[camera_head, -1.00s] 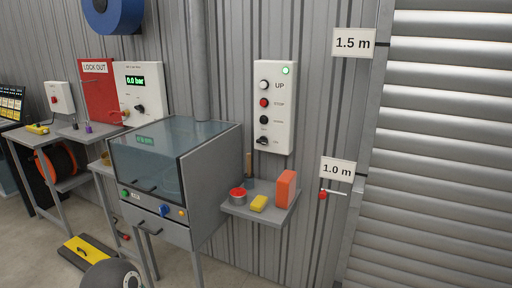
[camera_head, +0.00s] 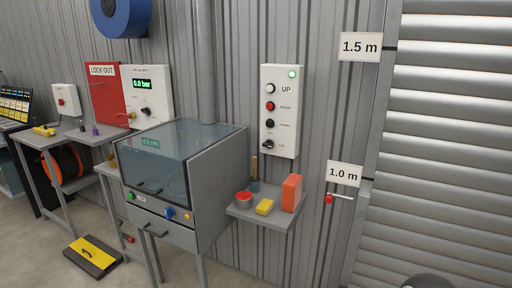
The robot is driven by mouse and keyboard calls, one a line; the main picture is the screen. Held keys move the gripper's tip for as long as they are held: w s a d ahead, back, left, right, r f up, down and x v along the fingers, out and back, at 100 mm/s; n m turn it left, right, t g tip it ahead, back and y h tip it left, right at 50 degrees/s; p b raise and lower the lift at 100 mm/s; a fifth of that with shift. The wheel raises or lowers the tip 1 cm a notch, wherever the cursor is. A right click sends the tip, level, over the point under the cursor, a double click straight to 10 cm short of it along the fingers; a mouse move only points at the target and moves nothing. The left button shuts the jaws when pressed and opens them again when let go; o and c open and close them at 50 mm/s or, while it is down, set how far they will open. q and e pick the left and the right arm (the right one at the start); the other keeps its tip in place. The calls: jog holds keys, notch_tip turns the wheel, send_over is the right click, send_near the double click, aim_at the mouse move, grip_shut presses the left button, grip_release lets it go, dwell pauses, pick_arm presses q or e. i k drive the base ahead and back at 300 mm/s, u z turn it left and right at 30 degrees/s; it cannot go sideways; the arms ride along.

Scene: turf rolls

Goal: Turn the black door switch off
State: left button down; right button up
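The white door control panel (camera_head: 281,110) hangs on the corrugated wall right of the grey cabinet. It carries a white UP button (camera_head: 270,88), a red STOP button (camera_head: 270,106), a black button (camera_head: 270,124) below that, and a black rotary switch (camera_head: 268,144) at the bottom. A green lamp (camera_head: 292,74) at its top is lit. The switch knob points roughly sideways to the left; its exact setting is too small to read. Neither gripper shows clearly; a dark rounded part of mine is at the bottom right edge.
A grey shelf (camera_head: 266,219) below the panel holds a red-topped tin (camera_head: 243,198), a yellow sponge (camera_head: 264,207) and an orange block (camera_head: 291,193). The glass-topped cabinet (camera_head: 215,180) stands left of it. The roller door (camera_head: 450,130) is at right. A red-handled lever (camera_head: 330,199) sticks out beside it.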

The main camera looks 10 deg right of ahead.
aim_at(269, 143)
jog(key=u, duration=0.1)
jog(key=i, duration=1)
jog(key=z, duration=0.1)
